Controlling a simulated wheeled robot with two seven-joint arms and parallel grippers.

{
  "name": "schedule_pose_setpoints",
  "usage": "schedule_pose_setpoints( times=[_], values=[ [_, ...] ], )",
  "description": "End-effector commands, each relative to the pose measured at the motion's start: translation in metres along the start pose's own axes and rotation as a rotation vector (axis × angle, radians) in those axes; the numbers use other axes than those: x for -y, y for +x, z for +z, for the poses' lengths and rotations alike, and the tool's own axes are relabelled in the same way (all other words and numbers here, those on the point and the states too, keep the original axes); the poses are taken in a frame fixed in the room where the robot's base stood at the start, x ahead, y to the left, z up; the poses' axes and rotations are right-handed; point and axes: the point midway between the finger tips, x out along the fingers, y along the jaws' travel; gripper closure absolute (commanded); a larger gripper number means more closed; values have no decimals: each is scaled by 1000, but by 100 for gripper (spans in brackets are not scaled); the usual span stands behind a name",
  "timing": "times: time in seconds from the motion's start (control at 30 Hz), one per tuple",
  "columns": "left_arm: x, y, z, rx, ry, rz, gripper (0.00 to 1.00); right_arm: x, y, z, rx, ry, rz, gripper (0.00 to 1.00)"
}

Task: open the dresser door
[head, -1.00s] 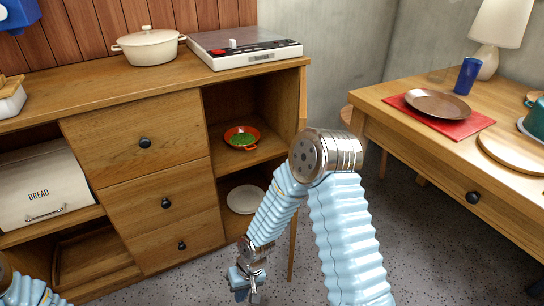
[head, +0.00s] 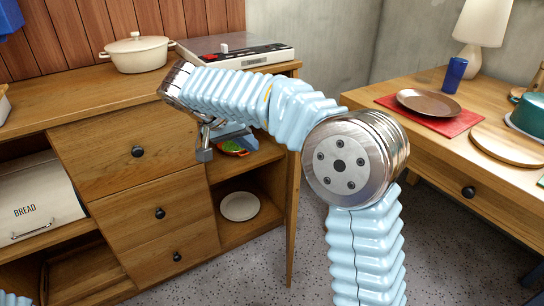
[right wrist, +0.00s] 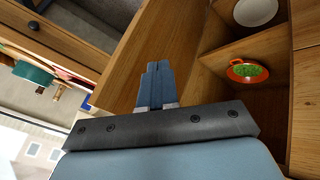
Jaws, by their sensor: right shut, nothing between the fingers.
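The dresser (head: 105,92) is a wooden cabinet with drawers and an open right-hand compartment. Its door (head: 291,225) stands swung out at the compartment's right side, seen nearly edge-on in the head view. In the right wrist view the door's wooden panel (right wrist: 150,48) stretches away left of the compartment. My right gripper (head: 235,141) is in front of the compartment's upper shelf, partly hidden by my arm. Its blue fingers are together and empty in the right wrist view (right wrist: 155,85), in front of the door panel; contact is unclear. My left gripper is out of view.
An orange bowl with green food (head: 232,148) is on the upper shelf and a white plate (head: 239,206) below. A pot (head: 135,54) and a record player (head: 235,48) stand on top. A table (head: 440,128) with a lamp is at right.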

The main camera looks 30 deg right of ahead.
Motion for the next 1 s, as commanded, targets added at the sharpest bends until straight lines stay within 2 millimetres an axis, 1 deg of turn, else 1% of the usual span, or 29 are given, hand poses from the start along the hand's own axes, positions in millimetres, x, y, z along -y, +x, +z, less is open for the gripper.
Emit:
schedule_pose_setpoints(
  times=[0.17, 0.5, 0.6, 0.7, 0.8, 1.0],
  values=[
    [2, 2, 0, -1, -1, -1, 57, 0, 27, 1, 3, -3, 3, 100],
    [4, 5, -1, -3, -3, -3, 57, 0, 99, 2, 5, -6, 2, 100],
    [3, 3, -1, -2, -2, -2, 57, -15, 105, 1, 4, -3, -1, 100],
    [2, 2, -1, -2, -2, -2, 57, -25, 111, 1, 4, -4, 0, 100],
    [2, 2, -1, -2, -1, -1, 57, -32, 114, 1, 3, -4, -1, 100],
    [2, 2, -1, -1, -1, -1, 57, -34, 116, 1, 3, -6, 0, 100]
  ],
)
